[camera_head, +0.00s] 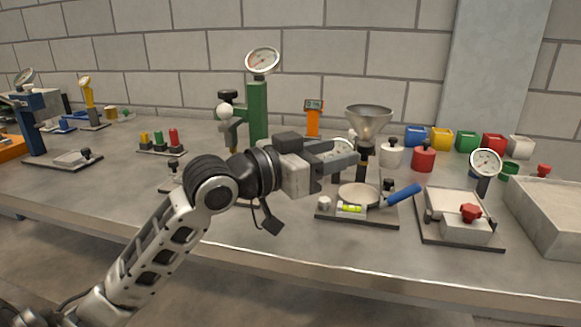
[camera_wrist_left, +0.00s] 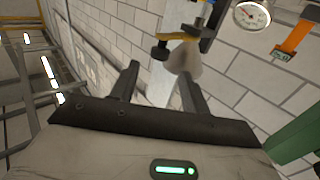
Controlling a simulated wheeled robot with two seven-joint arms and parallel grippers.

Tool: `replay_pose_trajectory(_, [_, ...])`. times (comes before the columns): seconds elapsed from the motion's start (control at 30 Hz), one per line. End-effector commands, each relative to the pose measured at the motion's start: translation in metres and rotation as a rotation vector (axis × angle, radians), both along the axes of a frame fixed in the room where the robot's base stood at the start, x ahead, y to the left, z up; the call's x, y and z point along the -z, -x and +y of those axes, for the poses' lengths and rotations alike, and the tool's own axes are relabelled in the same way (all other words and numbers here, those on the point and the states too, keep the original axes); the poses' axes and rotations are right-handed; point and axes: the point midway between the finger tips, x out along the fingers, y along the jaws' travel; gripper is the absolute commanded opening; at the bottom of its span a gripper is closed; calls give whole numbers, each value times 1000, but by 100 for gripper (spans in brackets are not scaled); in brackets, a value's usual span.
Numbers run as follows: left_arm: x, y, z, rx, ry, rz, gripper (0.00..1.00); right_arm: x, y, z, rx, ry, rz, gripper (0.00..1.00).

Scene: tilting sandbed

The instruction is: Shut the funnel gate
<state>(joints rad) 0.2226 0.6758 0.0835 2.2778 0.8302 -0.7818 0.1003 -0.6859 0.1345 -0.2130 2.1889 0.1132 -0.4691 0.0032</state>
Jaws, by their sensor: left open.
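The grey metal funnel (camera_head: 368,120) stands upright behind the round pan in the head view. A dark fitting (camera_head: 367,147) sits just below its cone; I cannot tell from it whether the gate is open or shut. My left gripper (camera_head: 347,154) reaches in from the left, its fingertips just left of the fitting in the picture; contact cannot be judged. In the left wrist view the two fingers (camera_wrist_left: 158,85) are spread with nothing held between them. A pale rounded piece (camera_wrist_left: 184,58) and a black knob (camera_wrist_left: 160,50) show beyond them. My right gripper is out of view.
A pan with a blue handle (camera_head: 403,194) is below the gripper. A green post (camera_head: 257,108) with a gauge (camera_head: 262,61) and an orange device (camera_head: 313,118) stand behind my arm. White (camera_head: 391,153) and red (camera_head: 423,158) containers stand right of the funnel.

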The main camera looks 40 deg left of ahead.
Motion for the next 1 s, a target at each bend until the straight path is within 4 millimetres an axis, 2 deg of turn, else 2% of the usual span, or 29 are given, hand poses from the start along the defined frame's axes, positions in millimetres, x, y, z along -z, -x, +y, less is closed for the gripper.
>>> replay_pose_trajectory(0.1, [4,28,12,0,-7,3,46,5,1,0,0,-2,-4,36])
replay_pose_trajectory(0.2, [4,46,21,-1,-2,2,46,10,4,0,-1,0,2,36])
replay_pose_trajectory(0.4, [2,69,31,0,1,1,46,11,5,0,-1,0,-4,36])
replay_pose_trajectory(0.6, [0,77,34,2,1,0,46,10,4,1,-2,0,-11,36])
replay_pose_trajectory(0.87, [0,77,34,1,0,-1,46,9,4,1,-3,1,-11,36])
replay_pose_trajectory(0.93, [4,76,35,-2,4,7,46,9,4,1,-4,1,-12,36])
replay_pose_trajectory(1.0, [26,71,36,-20,18,41,46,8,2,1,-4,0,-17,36])
